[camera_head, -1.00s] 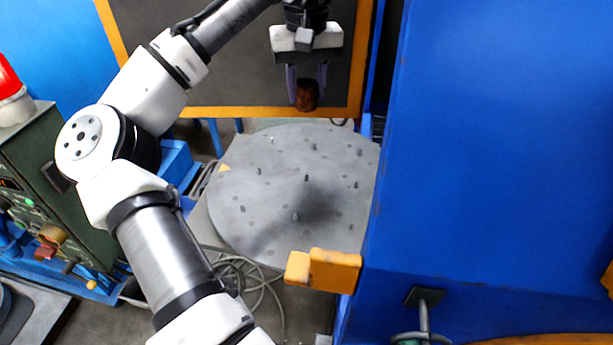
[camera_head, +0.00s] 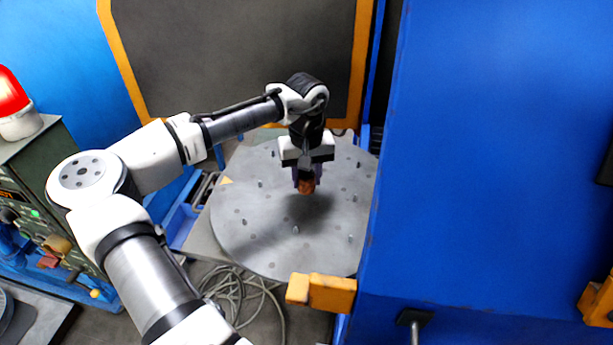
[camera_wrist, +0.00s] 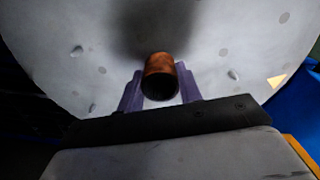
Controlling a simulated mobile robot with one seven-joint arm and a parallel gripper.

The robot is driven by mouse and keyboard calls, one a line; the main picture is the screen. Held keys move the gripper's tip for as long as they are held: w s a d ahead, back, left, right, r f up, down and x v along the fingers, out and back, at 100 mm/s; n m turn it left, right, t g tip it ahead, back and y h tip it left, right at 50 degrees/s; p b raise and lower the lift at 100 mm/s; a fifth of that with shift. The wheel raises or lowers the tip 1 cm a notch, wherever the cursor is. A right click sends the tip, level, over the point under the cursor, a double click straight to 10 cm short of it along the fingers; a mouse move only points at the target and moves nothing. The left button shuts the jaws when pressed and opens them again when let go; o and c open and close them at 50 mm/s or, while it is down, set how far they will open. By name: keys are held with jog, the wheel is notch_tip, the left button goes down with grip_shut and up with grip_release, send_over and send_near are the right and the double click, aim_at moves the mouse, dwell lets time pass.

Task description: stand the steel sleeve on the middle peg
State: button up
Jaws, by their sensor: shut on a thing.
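My gripper (camera_head: 306,182) is shut on the sleeve (camera_head: 306,187), a short, hollow, brownish-copper cylinder. The wrist view shows the sleeve (camera_wrist: 160,77) between the two purple fingers, its open end facing the camera. The sleeve hangs above the round grey turntable (camera_head: 250,240), near its middle, with a dark shadow on the plate below. Several small pegs stand on the plate, such as one peg (camera_head: 295,229) in front of the gripper. The middle peg cannot be made out; the gripper and sleeve cover that area in the head view.
A large blue cabinet wall (camera_head: 480,180) rises close to the right of the turntable. A yellow block (camera_head: 322,292) juts out at its front edge. A dark panel with an orange frame (camera_head: 240,60) stands behind. Grey cables (camera_head: 240,292) lie on the floor.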

jog(key=shift+f, duration=0.55)
jog(key=o, duration=1.1)
jog(key=shift+f, duration=0.15)
jog(key=shift+o, duration=0.2)
notch_tip(320, 180, up, 12)
jog(key=b, duration=0.2)
jog(key=shift+r, duration=0.2)
